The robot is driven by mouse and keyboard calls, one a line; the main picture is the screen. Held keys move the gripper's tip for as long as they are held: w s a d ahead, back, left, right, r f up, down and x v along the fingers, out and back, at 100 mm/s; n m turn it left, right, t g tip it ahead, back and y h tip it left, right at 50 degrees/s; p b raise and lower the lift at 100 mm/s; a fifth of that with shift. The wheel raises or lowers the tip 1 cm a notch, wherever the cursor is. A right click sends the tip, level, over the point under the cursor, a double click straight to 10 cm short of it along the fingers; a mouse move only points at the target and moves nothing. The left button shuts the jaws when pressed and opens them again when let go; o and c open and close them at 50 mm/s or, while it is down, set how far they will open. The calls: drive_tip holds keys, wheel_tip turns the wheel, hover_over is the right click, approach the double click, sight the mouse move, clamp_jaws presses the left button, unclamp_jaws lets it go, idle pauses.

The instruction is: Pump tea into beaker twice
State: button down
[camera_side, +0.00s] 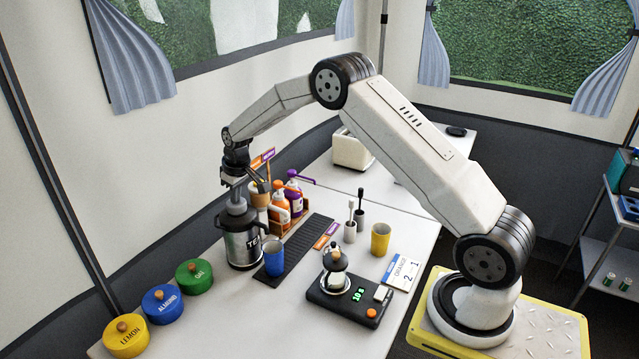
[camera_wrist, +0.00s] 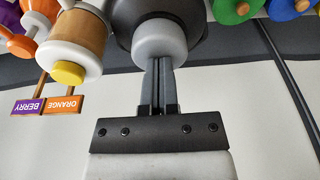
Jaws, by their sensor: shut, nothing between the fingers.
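The metal tea dispenser (camera_side: 241,247) stands upright on the counter, with a dark top and a pale grey pump knob, which shows in the wrist view (camera_wrist: 160,38). A blue beaker (camera_side: 274,258) stands beside it at its front right; its inside is too small to read. A yellow beaker (camera_side: 380,239) stands farther right. My gripper (camera_side: 236,188) points down directly over the pump. In the wrist view my gripper's fingers (camera_wrist: 160,66) are shut together, empty, with their tips at the knob; I cannot tell whether they press it.
Orange (camera_side: 279,208) and purple-topped (camera_side: 293,190) syrup bottles stand close right of the dispenser. Green (camera_side: 194,277), blue (camera_side: 162,304) and yellow (camera_side: 126,336) lidded tins stand at front left. A black scale (camera_side: 348,304) bears a small pot. An order card (camera_side: 402,270) lies at right.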

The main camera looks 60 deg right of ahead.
drive_tip(key=shift+f, duration=1.05)
drive_tip(key=shift+r, duration=2.15)
drive_tip(key=shift+f, duration=1.95)
drive_tip(key=shift+r, duration=1.95)
drive_tip(key=shift+r, duration=0.15)
